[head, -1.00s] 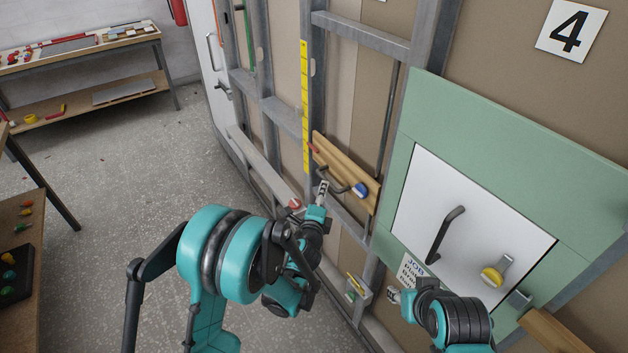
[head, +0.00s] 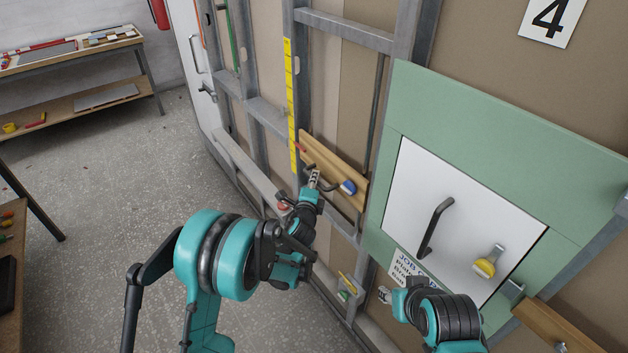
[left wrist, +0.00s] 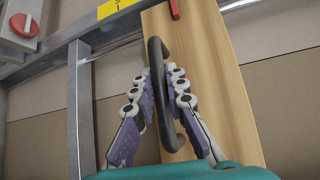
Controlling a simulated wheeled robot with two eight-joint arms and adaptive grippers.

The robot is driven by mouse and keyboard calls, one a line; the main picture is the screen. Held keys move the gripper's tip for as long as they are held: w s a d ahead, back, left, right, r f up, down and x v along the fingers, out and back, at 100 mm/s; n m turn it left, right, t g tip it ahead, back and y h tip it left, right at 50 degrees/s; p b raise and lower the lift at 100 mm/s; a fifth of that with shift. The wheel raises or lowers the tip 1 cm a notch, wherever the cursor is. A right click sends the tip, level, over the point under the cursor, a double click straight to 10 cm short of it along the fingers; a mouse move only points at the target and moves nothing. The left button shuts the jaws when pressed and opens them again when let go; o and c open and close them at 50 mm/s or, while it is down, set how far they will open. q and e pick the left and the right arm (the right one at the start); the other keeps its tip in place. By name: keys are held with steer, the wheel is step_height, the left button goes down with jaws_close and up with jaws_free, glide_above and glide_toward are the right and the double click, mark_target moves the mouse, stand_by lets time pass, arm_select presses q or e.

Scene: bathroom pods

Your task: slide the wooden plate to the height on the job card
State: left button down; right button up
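The wooden plate (head: 350,170) is mounted on the metal wall frame, with a dark bow handle, a blue knob (head: 348,187) and a red pointer (head: 298,147) at its left end. The pointer is beside the lower part of a yellow scale (head: 291,105). My left gripper (head: 314,179) is at the handle. In the left wrist view its fingers close on the handle (left wrist: 155,60) from both sides. The job card (head: 408,268) is partly hidden by my right arm, its text cut off. My right gripper (head: 385,295) is low beside the card; its finger opening is unclear.
A white panel with a black handle (head: 434,228) and yellow knob (head: 485,267) sits in a green surround (head: 500,130) at right. A small box (head: 349,291) is low on the frame. Benches stand at left; the floor (head: 110,200) between is clear.

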arm_select(q)
steer(key=shift+r, duration=0.1)
step_height(320, 180, up, 20)
steer(key=p, duration=1.1)
steer(key=c, duration=1.5)
jaws_free()
steer(key=shift+c, duration=0.2)
steer(key=s+a+r, duration=0.1)
steer(key=s, duration=1)
steer(key=shift+s+a+r, duration=0.25)
steer(key=shift+s+a, duration=0.1)
steer(key=shift+s, duration=0.05)
